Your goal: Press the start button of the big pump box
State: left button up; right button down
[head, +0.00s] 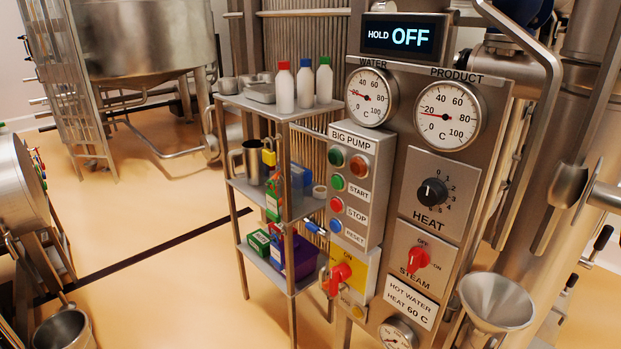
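The big pump box (367,190) is a grey upright box labelled BIG PUMP, on the left part of the control panel in the head view. Its start button (337,182) is green, beside the word START. Below it are a red stop button (337,204) and a blue reset button (336,226). Above it are a green round light or button (337,155) and an orange-red one (358,166); I cannot tell whether either is lit. Nothing covers the start button. Neither of my grippers shows.
A metal shelf (265,197) with bottles stands left of the box. The panel also holds a HEAT knob (433,192), a red STEAM switch (416,258) and a red-handled switch (340,276) below the box. A funnel (496,302) stands at lower right. The display (403,36) reads HOLD OFF.

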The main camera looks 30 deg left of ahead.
aim_at(336, 181)
jog(key=j, duration=0.75)
jog(key=k+j, duration=0.1)
jog(key=j, duration=0.7)
